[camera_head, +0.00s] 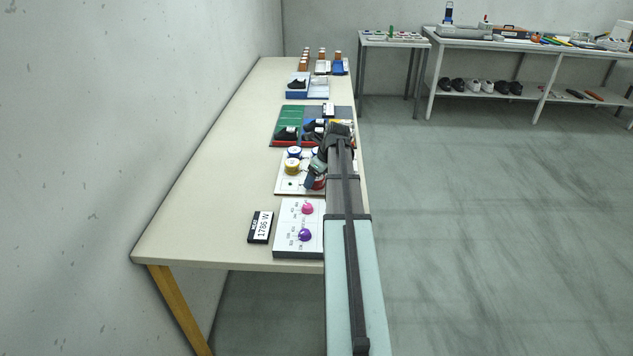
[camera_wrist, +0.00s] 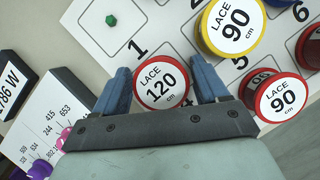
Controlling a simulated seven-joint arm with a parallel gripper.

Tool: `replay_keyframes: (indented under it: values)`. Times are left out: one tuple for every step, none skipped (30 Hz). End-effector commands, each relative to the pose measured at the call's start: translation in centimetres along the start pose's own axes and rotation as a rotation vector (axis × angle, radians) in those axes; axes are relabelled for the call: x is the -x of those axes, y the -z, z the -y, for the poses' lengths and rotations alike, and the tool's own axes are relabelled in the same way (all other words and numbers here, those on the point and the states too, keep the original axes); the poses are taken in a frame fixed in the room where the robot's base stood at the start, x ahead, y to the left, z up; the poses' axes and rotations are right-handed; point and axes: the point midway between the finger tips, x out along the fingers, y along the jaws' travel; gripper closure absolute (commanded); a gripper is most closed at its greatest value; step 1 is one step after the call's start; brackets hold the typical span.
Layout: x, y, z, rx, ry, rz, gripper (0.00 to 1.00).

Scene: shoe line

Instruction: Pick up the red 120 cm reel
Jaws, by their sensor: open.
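The red reel marked LACE 120 cm (camera_wrist: 161,84) stands on a white numbered board (camera_wrist: 107,49), right of the number 1. My gripper (camera_wrist: 160,83) is open, with one blue finger on each side of that reel. I cannot tell whether the fingers touch it. In the head view my gripper (camera_head: 314,174) is over the board (camera_head: 286,186), and a red reel (camera_head: 319,183) shows partly behind it. Another red reel, marked 90 cm (camera_wrist: 280,98), stands to the right. A yellow reel marked 90 cm (camera_wrist: 232,26) stands above it in the wrist view.
Another red reel (camera_wrist: 312,48) and a blue one (camera_wrist: 280,2) are cut off at the frame edge. A green peg (camera_wrist: 111,20) stands on the board. A dial box (camera_head: 291,240) and a 1786 W display (camera_head: 260,227) lie nearer. The left of the table (camera_head: 215,170) is clear.

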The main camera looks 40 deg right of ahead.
Motion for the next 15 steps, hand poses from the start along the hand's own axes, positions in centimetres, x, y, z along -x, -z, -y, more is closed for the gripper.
replay_keyframes:
  values:
    - [-0.06, 0.00, 0.01, 0.000, 0.000, 0.000, 0.27]
    - [-0.05, -0.01, 0.01, 0.000, 0.000, 0.000, 0.27]
    - [-0.03, 0.00, 0.01, 0.000, 0.001, 0.000, 0.27]
    - [-0.03, 0.00, 0.01, 0.000, 0.001, 0.000, 0.27]
    - [-0.02, 0.00, 0.01, 0.000, 0.001, 0.000, 0.27]
    - [-0.02, 0.00, 0.02, 0.000, 0.001, 0.000, 0.29]
    - [-0.01, 0.00, 0.02, 0.000, 0.001, 0.000, 0.32]
    - [-0.01, 0.00, 0.01, 0.000, 0.001, 0.000, 0.34]
    - [-0.01, 0.00, 0.02, 0.000, 0.001, 0.000, 0.38]
    - [-0.01, 0.00, 0.01, 0.000, 0.001, 0.000, 0.41]
    - [0.00, 0.00, 0.01, 0.000, 0.001, 0.000, 0.44]
    - [0.00, 0.00, 0.02, 0.000, 0.001, 0.000, 0.48]
    - [0.00, 0.00, 0.02, 0.000, 0.001, 0.000, 0.51]
    - [0.00, 0.00, 0.02, 0.000, 0.001, 0.000, 0.54]
    - [0.00, 0.00, 0.02, 0.000, 0.001, 0.000, 0.57]
